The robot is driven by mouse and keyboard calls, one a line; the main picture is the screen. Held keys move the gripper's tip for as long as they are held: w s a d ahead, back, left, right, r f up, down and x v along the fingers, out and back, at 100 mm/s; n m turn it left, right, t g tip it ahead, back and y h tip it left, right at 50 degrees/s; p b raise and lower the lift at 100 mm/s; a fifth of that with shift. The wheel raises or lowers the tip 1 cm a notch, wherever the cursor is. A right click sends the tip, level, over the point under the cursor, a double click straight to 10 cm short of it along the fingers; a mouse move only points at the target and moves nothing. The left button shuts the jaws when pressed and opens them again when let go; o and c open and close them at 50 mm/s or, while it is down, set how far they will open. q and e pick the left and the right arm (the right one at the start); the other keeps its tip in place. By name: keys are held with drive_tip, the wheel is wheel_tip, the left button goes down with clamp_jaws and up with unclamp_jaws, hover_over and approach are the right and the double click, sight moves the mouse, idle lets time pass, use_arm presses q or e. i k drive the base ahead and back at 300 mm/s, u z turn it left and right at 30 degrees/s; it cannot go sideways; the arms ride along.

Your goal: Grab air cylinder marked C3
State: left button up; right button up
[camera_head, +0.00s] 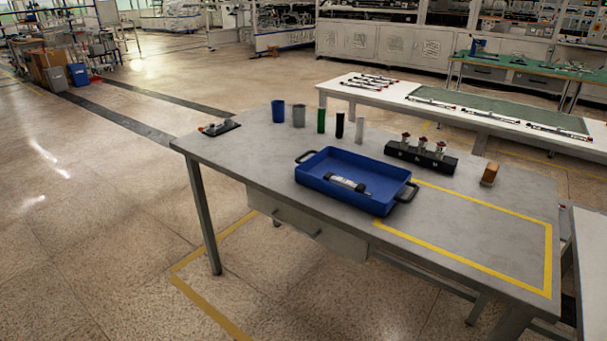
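A short silver cylinder with black ends (348,184) lies in a blue tray (335,197) on the grey worktable. A marking on it is too small to read. Several long, thin, silver-and-black cylinder-like parts lie on the white table behind, some at its left end (369,81) and others along its front edge (433,104). No C3 mark can be read on any of them. Neither of my grippers shows in the head view.
The grey table (255,150) also holds several upright cups and tubes (299,115), a black block with three fittings (421,156), a small brown block (490,174) and a dark plate with metal parts (219,127). A yellow-taped area (480,225) at right is clear.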

sight(360, 188)
drive_tip(key=u, duration=0.15)
drive_tip(key=i, duration=1.05)
drive_tip(key=z, duration=0.25)
